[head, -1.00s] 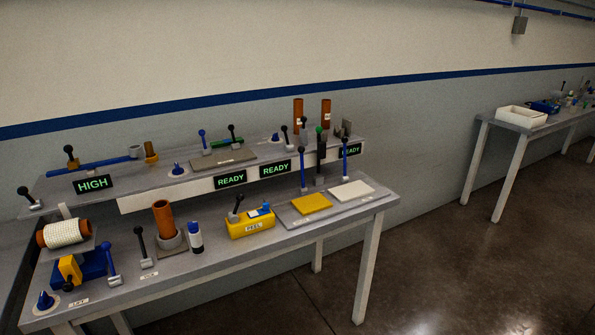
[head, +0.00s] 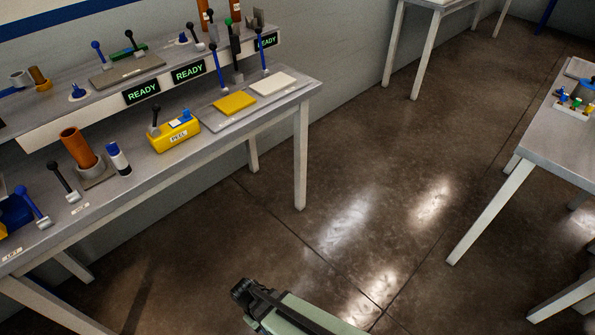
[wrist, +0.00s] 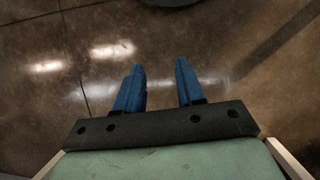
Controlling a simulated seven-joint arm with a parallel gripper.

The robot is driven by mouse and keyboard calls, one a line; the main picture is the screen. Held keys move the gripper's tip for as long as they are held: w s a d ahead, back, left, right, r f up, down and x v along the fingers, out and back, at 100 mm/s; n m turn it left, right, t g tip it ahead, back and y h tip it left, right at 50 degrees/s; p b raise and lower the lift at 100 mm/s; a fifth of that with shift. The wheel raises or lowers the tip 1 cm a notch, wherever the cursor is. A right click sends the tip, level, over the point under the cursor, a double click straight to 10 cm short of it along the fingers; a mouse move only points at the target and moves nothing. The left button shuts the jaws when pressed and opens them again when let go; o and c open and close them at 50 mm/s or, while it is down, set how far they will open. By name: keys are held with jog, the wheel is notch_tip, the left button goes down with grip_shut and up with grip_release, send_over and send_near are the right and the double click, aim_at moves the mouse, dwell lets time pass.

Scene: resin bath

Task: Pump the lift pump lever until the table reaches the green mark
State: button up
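The blue lift pump lever (head: 34,206) stands tilted at the left edge of the head view, beside a partly cut-off blue block (head: 14,214). A LIFT label (head: 13,252) lies on the bench edge near it. No lifting table or green mark shows in the current views. My gripper (wrist: 160,80) is open and empty in the wrist view, its two blue fingers apart above bare floor. In the head view only part of my arm shows at the bottom middle, well right of the lever and away from the bench. My fingers are not visible there.
The workbench (head: 150,185) holds an orange cylinder (head: 79,148), a black-knobbed lever (head: 64,182), a white-and-blue bottle (head: 118,158) and a yellow PEEL box (head: 174,136). Another table (head: 565,140) stands at the right. The floor between them is clear.

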jog(key=s+d+f+m+g+y, duration=0.1)
jog(key=d+m, duration=0.3)
jog(key=d, duration=0.8)
jog(key=s+d+f+m+g+y, duration=0.2)
jog(key=s+d+m+g, duration=0.1)
jog(key=d, duration=1)
jog(key=shift+s+f+m+g, duration=0.3)
jog(key=shift+s+f+m, duration=0.1)
jog(key=shift+s+m, duration=0.6)
jog(key=shift+w+d+m, duration=0.15)
jog(key=shift+d+m, duration=0.25)
jog(key=shift+d, duration=0.25)
jog(key=shift+a, duration=0.1)
